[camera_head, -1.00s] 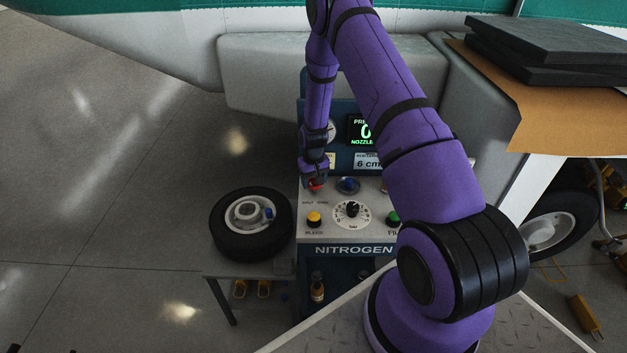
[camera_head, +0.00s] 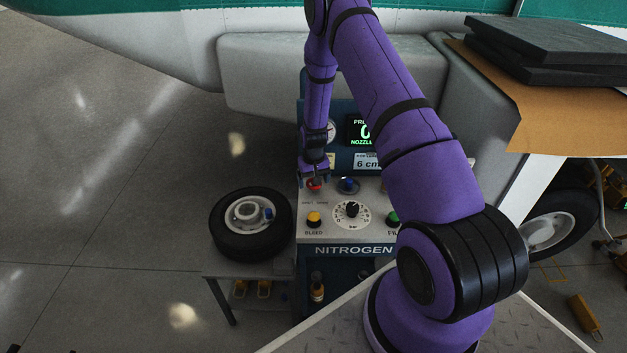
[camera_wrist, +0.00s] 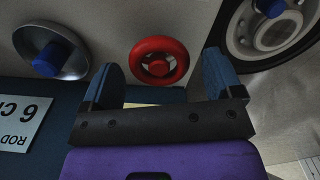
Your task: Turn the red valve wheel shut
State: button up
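The red valve wheel (camera_wrist: 160,61) lies on the pale top panel of the nitrogen cart, and shows whole in the wrist view. In the head view the red wheel (camera_head: 314,184) is small and partly covered by my gripper (camera_head: 314,174). In the wrist view my gripper (camera_wrist: 160,75) is open, its two blue-faced fingers wide apart. The wheel lies just beyond the fingertips, between their lines, with nothing held. Whether a finger touches the wheel cannot be told.
A blue-capped fitting in a round dish (camera_head: 348,186) sits right of the wheel. The panel also has a yellow bleed button (camera_head: 314,219), a dial (camera_head: 352,210) and a green button (camera_head: 393,217). A tyre (camera_head: 251,224) lies on a stand at left. A pressure display (camera_head: 361,130) stands behind.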

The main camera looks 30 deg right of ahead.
notch_tip(320, 180, up, 11)
dwell(0.7)
dwell(0.4)
jog(key=s+a+r+n+t, duration=0.1)
jog(key=s+a+r, duration=0.2)
jog(key=r, duration=0.7)
jog(key=s+a+r+t, duration=0.1)
jog(key=s+a+r, duration=0.25)
jog(key=r, duration=0.65)
jog(key=s+a+r+n+t, duration=0.1)
jog(key=s+a+r, duration=0.2)
jog(key=r, duration=0.6)
jog(key=s+a+r, duration=0.2)
jog(key=s+r, duration=0.2)
jog(key=s, duration=0.4)
jog(key=s+a+r+n+t, duration=0.1)
jog(key=s+r, duration=0.3)
jog(key=s, duration=0.5)
jog(key=s+a+r+t, duration=0.1)
jog(key=s+a+r, duration=0.2)
jog(key=s, duration=0.5)
jog(key=shift+s+r, duration=0.3)
jog(key=shift+r, duration=0.1)
